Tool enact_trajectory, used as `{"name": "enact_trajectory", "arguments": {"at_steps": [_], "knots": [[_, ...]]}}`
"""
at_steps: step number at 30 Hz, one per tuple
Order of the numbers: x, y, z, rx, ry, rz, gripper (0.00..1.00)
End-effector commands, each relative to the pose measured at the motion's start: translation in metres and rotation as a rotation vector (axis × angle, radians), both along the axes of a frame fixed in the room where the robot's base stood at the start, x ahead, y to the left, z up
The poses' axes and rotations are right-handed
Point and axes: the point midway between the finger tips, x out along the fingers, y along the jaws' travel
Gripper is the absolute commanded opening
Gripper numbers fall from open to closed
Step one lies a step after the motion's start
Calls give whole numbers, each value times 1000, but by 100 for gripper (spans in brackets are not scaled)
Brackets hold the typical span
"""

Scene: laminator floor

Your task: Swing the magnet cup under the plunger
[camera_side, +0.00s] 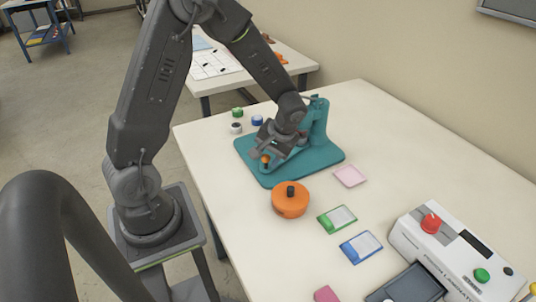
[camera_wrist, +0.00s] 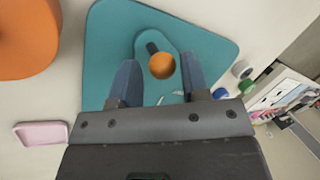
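A teal press (camera_side: 318,127) with a flat base and an upright column stands on the table. A teal swing arm on its base carries an orange ball knob (camera_side: 265,159) on a dark stem. The knob also shows in the wrist view (camera_wrist: 162,66), with the rounded end of the arm under it. My gripper (camera_side: 264,150) is over the base, pointing down. In the wrist view my gripper (camera_wrist: 160,64) is open, its fingers on either side of the knob with gaps showing at both sides. The magnet cup and plunger cannot be made out; my gripper and wrist cover that area.
An orange round block (camera_side: 291,206) with a dark knob stands in front of the press. A pink tray (camera_side: 350,176), a green card (camera_side: 338,219) and a blue card (camera_side: 361,247) lie right of it. Small pots (camera_side: 237,128) stand behind the base. A white laminator (camera_side: 455,250) is front right.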

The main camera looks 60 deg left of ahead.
Motion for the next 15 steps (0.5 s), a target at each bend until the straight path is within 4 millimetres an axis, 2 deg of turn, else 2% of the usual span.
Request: {"name": "enact_trajectory", "arguments": {"at_steps": [3, 10, 15], "knots": [[0, 0, 0, 1, 1, -1, 52], [-1, 1, 0, 1, 3, -2, 52], [3, -3, 14, 3, -1, -4, 52]]}}
